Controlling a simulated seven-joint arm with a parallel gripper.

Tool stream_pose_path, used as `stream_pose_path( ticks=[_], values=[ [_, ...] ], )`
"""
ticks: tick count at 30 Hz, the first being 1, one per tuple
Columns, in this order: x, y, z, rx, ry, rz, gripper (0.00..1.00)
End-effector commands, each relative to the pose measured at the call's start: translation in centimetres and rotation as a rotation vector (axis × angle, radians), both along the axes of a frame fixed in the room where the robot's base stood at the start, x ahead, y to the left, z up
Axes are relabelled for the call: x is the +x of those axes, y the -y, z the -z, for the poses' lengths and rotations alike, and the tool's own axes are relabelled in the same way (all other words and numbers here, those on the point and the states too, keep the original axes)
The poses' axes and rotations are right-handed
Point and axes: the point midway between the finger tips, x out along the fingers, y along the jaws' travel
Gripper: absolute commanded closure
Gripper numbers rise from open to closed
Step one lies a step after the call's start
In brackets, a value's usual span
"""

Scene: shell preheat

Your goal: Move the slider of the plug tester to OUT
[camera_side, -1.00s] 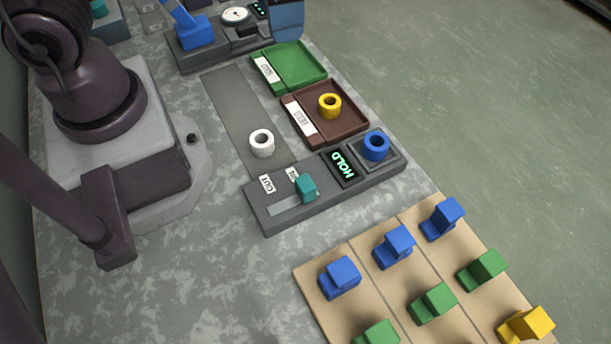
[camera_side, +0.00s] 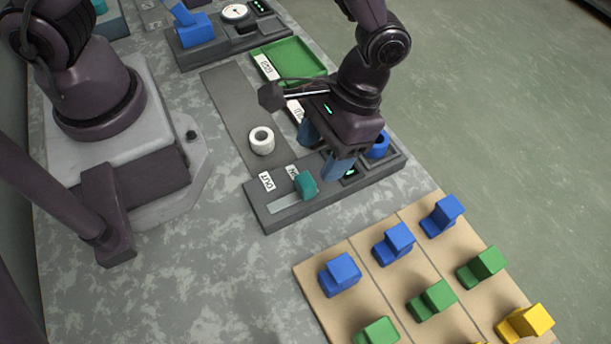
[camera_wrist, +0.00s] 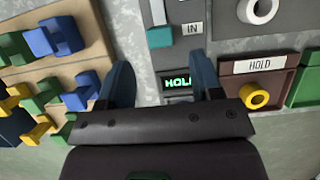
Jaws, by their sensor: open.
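The plug tester (camera_side: 262,216) is a long dark grey box with a slot along its top. Its teal slider (camera_side: 306,185) stands at the IN end of the slot; the slot runs bare toward the OUT label (camera_side: 266,180). In the wrist view the slider (camera_wrist: 160,36) is beside the IN label (camera_wrist: 192,28). A blue ring (camera_side: 379,147) sits at the tester's far end, partly hidden by my gripper. My gripper (camera_side: 320,160) is open and empty above the tester, over the display side, apart from the slider.
A white ring (camera_side: 261,140) lies on the grey strip behind the tester. A brown HOLD tray (camera_wrist: 282,82) with a yellow ring (camera_wrist: 254,96) and a green tray (camera_side: 300,62) are beyond. A wooden board (camera_side: 316,300) with coloured blocks is in front.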

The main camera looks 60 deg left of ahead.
Motion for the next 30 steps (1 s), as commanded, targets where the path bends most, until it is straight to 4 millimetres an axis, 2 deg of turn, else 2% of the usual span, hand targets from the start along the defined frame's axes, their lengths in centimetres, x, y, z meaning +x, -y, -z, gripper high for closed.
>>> stream_pose_path(
  ticks=[3, 9, 15, 23, 26, 30],
  values=[
    [-1.1, 0.0, 2.4, 0.003, -0.005, 0.001, 0.40],
    [-2.2, 0.0, 5.2, 0.001, -0.003, 0.002, 0.40],
    [-2.7, 0.0, 6.4, 0.000, 0.000, 0.000, 0.40],
    [-2.7, 0.0, 6.5, 0.000, 0.001, 0.001, 0.40],
    [-2.7, 0.0, 6.5, 0.000, 0.001, 0.001, 0.61],
    [-2.7, 0.0, 6.4, 0.000, 0.001, 0.001, 0.93]
  ],
)
